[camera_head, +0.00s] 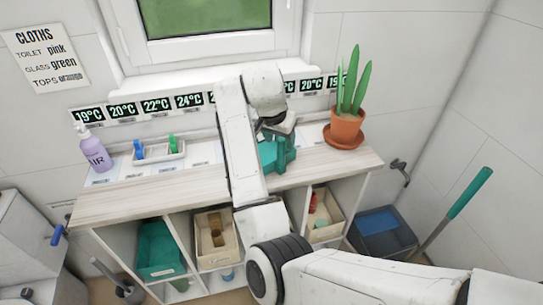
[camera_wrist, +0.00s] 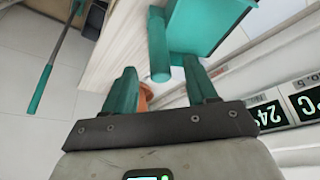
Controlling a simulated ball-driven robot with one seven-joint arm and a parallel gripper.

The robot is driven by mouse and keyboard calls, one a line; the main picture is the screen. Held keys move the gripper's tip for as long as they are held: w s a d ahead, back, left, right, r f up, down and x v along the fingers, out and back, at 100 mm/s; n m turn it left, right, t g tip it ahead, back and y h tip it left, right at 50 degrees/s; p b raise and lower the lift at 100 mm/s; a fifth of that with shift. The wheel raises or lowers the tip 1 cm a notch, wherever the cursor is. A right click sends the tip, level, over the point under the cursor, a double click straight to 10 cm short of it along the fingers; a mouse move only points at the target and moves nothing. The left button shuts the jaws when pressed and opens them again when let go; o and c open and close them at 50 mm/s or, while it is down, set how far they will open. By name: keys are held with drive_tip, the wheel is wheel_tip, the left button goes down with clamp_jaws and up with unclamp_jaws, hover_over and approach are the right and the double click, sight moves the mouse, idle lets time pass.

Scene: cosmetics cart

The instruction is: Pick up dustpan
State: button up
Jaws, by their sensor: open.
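The teal dustpan (camera_head: 275,154) is on the wooden counter, partly hidden behind my arm in the head view. In the wrist view its pan (camera_wrist: 208,22) is at the top right, and its rounded handle (camera_wrist: 158,48) points down toward my gripper. My gripper (camera_wrist: 160,70) is open with teal fingers, one on each side in the picture. In the head view the fingertips blend with the teal dustpan.
A potted plant (camera_head: 346,128) stands at the counter's right end. Temperature signs line the wall behind. A teal-handled tool (camera_head: 468,195) leans by a dark bucket (camera_head: 384,235).

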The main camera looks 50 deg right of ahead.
drive_tip(key=shift+x, duration=1.75)
clamp_jaws()
